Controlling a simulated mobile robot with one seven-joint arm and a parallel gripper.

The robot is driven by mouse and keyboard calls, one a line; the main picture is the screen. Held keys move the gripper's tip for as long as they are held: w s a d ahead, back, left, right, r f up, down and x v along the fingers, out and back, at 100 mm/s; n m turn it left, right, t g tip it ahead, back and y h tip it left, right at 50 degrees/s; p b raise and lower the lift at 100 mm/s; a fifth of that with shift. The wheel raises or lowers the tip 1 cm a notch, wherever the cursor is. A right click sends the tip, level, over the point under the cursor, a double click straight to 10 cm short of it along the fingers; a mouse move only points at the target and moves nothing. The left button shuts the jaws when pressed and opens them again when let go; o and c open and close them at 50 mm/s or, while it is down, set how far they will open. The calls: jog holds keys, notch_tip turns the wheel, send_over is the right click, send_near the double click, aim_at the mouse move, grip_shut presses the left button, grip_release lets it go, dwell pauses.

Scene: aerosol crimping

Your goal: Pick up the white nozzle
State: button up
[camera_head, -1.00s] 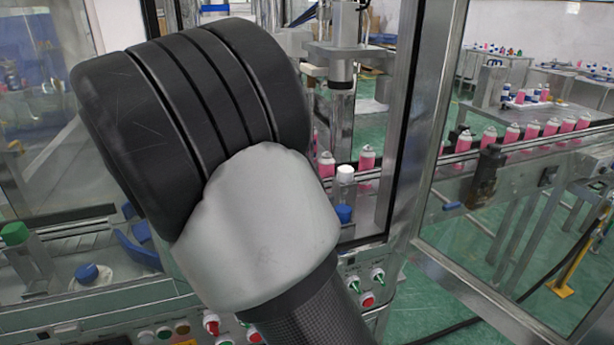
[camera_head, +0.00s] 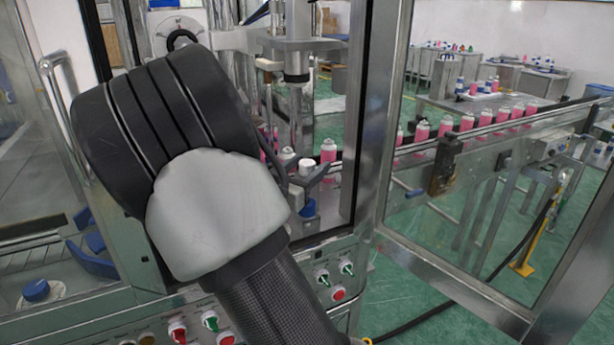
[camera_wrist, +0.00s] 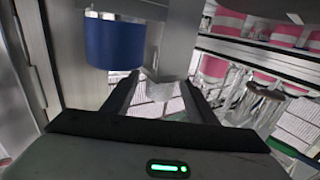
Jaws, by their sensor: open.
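The white nozzle (camera_head: 305,166) is a small white cap at the machine's opening in the head view, above a blue cap (camera_head: 308,207). My gripper (camera_head: 300,176) is open, its grey fingers close around the nozzle's spot; much of it is hidden behind my dark wrist. In the wrist view my gripper (camera_wrist: 160,92) points away with its two fingers apart. The blue cap (camera_wrist: 115,42) shows large at the upper left there. I cannot make out the nozzle clearly in the wrist view, or whether a finger touches it.
Pink cans (camera_head: 467,122) stand in a row on a conveyor to the right. A metal door frame (camera_head: 372,110) rises just right of my gripper. A vertical metal press (camera_head: 297,65) hangs above. Knobs and buttons (camera_head: 338,292) line the panel below.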

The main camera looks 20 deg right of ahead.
jog(key=x, duration=0.3)
jog(key=shift+w+d, duration=0.2)
jog(key=shift+d, duration=0.1)
grip_shut()
notch_tip(320, 180, up, 10)
jog(key=p, duration=0.2)
dwell(0.4)
